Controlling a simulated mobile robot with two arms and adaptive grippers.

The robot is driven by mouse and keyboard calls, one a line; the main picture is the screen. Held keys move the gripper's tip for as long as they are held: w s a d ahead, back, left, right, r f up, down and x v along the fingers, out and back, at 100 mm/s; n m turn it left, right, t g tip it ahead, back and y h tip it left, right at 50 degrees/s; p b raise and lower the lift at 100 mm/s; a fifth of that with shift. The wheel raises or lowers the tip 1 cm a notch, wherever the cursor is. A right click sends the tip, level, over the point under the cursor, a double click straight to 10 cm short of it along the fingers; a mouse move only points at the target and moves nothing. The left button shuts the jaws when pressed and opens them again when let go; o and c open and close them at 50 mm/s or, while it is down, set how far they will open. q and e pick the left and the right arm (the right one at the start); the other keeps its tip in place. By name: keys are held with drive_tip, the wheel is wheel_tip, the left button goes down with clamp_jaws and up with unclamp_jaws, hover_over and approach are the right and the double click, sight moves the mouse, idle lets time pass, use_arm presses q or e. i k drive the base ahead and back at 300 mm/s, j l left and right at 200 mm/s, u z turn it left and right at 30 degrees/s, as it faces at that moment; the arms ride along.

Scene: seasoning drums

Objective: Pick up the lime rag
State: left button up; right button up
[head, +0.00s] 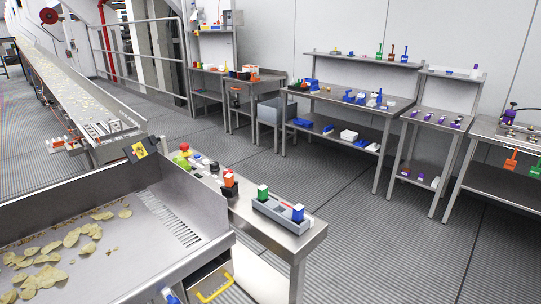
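A small lime-green item (181,161) lies at the far left end of the narrow steel bench (291,241) beside the chip tray. It is too small for me to tell whether it is the lime rag, and no other clear lime cloth shows. A red item (184,147) sits right behind it. Neither of my grippers is in view.
The steel tray with chips (190,196) fills the lower left. A grey holder with green and blue blocks (281,214) stands on the narrow bench. Steel tables with tools (352,92) line the back wall. The ribbed floor (400,245) between is clear.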

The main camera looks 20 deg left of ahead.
sight(180, 161)
drive_tip(key=i+l+z, duration=0.25)
drive_tip(key=i, duration=0.3)
drive_tip(key=i+l+z, duration=0.25)
drive_tip(key=i, duration=0.35)
drive_tip(key=i+l+z, duration=0.25)
drive_tip(key=i, duration=0.35)
drive_tip(key=i+j+u, duration=0.1)
drive_tip(key=i+u, duration=0.65)
drive_tip(key=i+l+u, duration=0.1)
drive_tip(key=i+u, duration=0.3)
drive_tip(key=i+l+u, duration=0.2)
drive_tip(key=u, duration=0.15)
drive_tip(key=i+u, duration=0.2)
drive_tip(key=u, duration=0.3)
drive_tip(key=i+u, duration=0.25)
drive_tip(key=u, duration=0.25)
drive_tip(key=i+l+u, duration=0.1)
drive_tip(key=u, duration=0.4)
drive_tip(key=i+l+u, duration=0.25)
drive_tip(key=u, duration=0.25)
